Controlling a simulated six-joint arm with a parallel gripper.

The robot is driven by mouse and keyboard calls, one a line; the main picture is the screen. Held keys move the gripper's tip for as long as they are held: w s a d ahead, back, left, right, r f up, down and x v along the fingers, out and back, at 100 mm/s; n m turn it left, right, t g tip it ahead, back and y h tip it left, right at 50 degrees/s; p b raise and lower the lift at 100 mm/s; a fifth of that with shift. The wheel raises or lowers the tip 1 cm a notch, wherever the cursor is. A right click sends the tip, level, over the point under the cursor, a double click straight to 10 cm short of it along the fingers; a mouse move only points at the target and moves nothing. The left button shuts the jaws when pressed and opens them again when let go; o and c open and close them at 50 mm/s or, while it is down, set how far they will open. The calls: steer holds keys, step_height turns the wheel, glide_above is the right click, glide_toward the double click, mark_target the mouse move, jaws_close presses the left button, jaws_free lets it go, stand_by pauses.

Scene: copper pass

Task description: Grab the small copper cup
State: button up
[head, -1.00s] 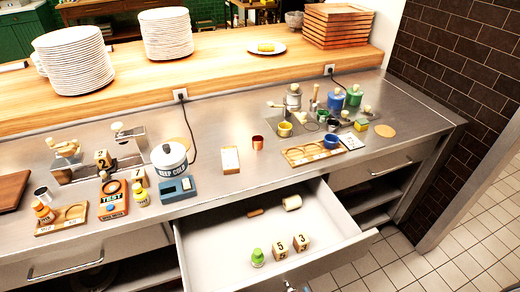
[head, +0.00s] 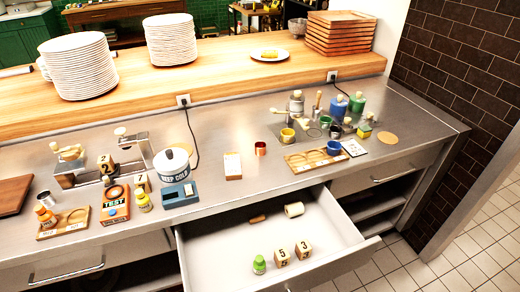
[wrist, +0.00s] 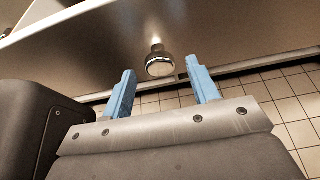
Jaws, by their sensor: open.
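The small copper cup (head: 260,148) stands upright on the steel counter, just right of a small white-topped block, in the head view. My gripper (wrist: 160,88) shows only in the wrist view, with its two blue fingers apart and nothing between them. It faces a round metal knob (wrist: 160,64) on a drawer front, beyond the fingertips. The cup is not visible in the wrist view.
Counter behind the cup is clear.

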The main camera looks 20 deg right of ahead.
steer(key=shift+o, duration=0.8)
